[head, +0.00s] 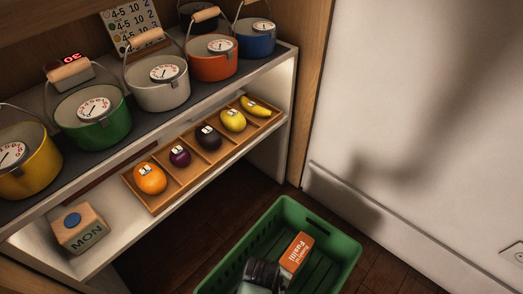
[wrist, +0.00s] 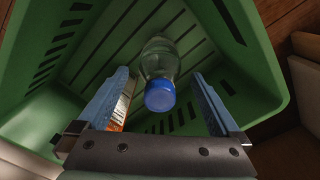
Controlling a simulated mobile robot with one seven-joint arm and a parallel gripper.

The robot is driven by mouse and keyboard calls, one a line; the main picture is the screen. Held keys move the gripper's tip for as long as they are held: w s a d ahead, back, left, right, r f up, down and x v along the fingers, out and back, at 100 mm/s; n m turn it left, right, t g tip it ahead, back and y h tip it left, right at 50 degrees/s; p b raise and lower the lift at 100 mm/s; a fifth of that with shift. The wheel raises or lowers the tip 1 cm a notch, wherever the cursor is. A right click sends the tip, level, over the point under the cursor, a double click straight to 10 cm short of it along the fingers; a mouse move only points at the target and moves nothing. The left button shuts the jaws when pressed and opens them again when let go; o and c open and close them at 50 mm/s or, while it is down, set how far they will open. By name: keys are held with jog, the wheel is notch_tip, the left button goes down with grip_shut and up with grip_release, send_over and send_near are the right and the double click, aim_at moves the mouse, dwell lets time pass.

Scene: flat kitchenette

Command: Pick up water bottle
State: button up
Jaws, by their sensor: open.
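The water bottle (wrist: 160,60) is clear with a blue cap (wrist: 160,95). In the wrist view it is in the green crate (wrist: 262,60), its cap facing my camera. My gripper (wrist: 160,75) is open, with one blue-grey finger on each side of the bottle. Gaps show between the fingers and the bottle, so it is not gripped. In the head view the dark end of my arm is over the crate (head: 345,262), at the bottom edge, and I cannot make out the bottle there.
An orange and white fusilli box (head: 297,252) is in the crate; part of it shows behind the left finger in the wrist view (wrist: 122,108). A shelf with several coloured pots and a wooden fruit tray (head: 158,208) stands at left. A white wall (head: 420,120) is at right.

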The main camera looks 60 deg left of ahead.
jog(key=shift+f, duration=0.45)
jog(key=shift+r, duration=0.1)
grip_shut()
